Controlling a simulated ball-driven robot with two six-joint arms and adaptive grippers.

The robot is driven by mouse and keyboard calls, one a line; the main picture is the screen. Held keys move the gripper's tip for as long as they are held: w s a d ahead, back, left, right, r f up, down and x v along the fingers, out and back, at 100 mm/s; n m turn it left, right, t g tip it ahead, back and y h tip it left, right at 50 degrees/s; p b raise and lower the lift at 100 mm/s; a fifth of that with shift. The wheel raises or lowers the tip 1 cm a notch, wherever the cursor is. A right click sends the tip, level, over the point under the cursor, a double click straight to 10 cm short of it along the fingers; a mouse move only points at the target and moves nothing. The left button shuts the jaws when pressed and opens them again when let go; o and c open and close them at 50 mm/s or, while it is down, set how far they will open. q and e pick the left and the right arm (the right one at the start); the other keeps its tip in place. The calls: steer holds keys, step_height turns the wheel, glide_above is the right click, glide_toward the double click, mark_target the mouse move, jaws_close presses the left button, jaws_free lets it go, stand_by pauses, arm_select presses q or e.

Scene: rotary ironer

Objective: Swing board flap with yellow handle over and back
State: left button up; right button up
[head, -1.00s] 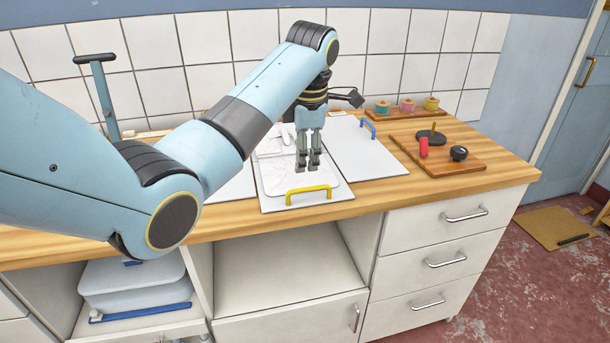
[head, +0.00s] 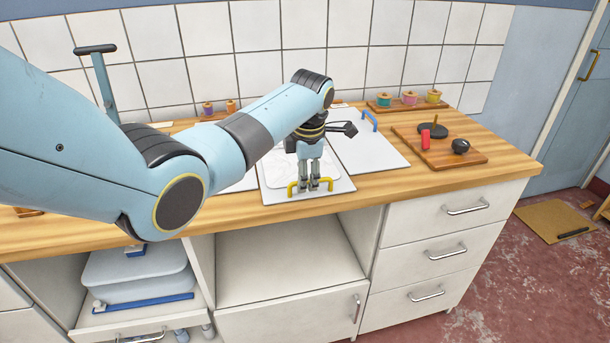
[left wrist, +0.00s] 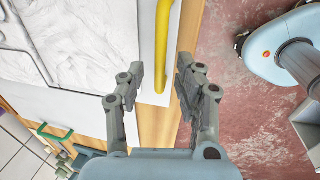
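The white board flap (head: 335,189) lies flat in the middle of the worktop. Its yellow handle (head: 332,183) stands along the front edge, partly hidden behind my fingers. A white, grey-veined cloth (head: 275,172) lies flat on the flap. My left gripper (head: 310,188) points down at the handle from above. In the left wrist view the yellow handle (left wrist: 172,40) shows between the two open fingers of this gripper (left wrist: 172,75), closer to one finger. The fingers are not closed on it. My right gripper is in neither view.
To the right lies a white board (head: 370,146) with a blue handle (head: 370,121). Further right is a wooden board (head: 460,158) with a red object and dark knobs. Thread spools (head: 410,98) stand at the back. The tiled wall bounds the rear.

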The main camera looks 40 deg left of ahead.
arm_select(q)
jaws_close()
stand_by(0.4)
